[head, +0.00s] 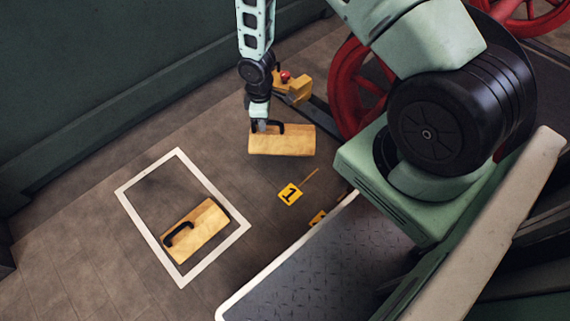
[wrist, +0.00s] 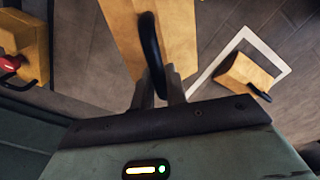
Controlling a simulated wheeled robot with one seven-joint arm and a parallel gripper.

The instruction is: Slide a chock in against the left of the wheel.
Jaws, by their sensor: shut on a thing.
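My gripper (head: 260,126) is shut on the black handle of a wooden chock (head: 290,141), held left of the red wheel (head: 358,88) and apart from it. In the wrist view the held chock (wrist: 178,35) fills the top middle, with its handle between my fingers (wrist: 160,88). I cannot tell for sure whether it touches the floor. A second wooden chock (head: 205,226) with a black handle lies inside a white floor frame (head: 153,233); this chock also shows in the wrist view (wrist: 240,73). The wheel's lower part is partly hidden behind my arm.
A yellow block with a red knob (head: 298,90) stands behind the held chock, near the wheel. A yellow marker "1" (head: 290,194) lies on the floor to the front. A dark green wall (head: 100,75) runs along the left. Floor between the frame and held chock is clear.

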